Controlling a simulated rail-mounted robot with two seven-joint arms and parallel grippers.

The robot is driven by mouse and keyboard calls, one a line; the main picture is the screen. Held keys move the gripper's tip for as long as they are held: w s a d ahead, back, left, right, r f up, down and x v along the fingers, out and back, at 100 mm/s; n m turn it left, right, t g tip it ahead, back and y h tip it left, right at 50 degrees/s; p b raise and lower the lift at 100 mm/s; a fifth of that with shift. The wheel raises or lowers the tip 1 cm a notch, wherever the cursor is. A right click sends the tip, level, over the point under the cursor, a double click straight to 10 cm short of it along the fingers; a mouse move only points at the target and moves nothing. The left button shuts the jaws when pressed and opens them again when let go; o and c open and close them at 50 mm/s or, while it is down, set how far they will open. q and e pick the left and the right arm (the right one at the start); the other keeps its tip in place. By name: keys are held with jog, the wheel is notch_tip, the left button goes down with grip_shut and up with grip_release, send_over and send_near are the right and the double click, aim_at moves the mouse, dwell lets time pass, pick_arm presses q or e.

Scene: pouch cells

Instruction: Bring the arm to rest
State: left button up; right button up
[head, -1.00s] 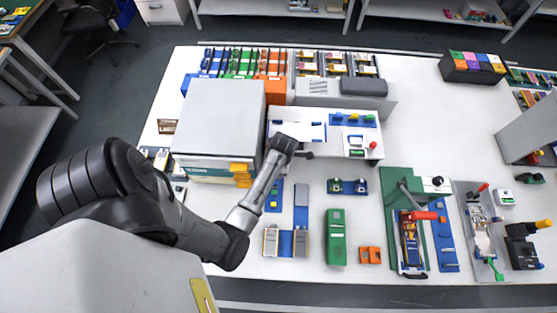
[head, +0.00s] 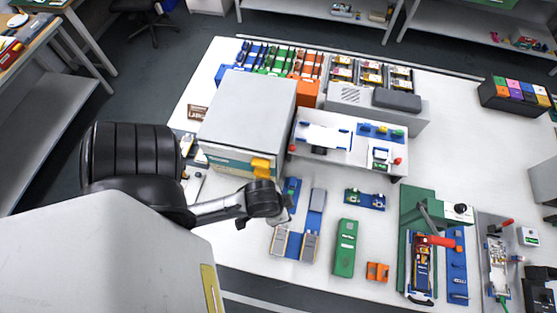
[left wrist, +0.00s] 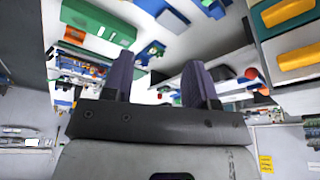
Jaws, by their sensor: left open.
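My left arm comes in from the left in the head view. My right gripper does not show in either view.
The grey box machine (head: 247,105) with a yellow latch (head: 261,167) stands close to my left arm. A green box (head: 345,248), an orange block (head: 377,271) and a green press (head: 417,205) stand to the right.

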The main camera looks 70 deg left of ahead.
pick_arm(q)
jog(key=shift+s+d+r+m+h, duration=0.3)
jog(key=shift+s+d+r+m, duration=0.1)
jog(key=shift+s+d+m, duration=0.4)
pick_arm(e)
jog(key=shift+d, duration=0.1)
pick_arm(q)
jog(key=shift+w, duration=0.1)
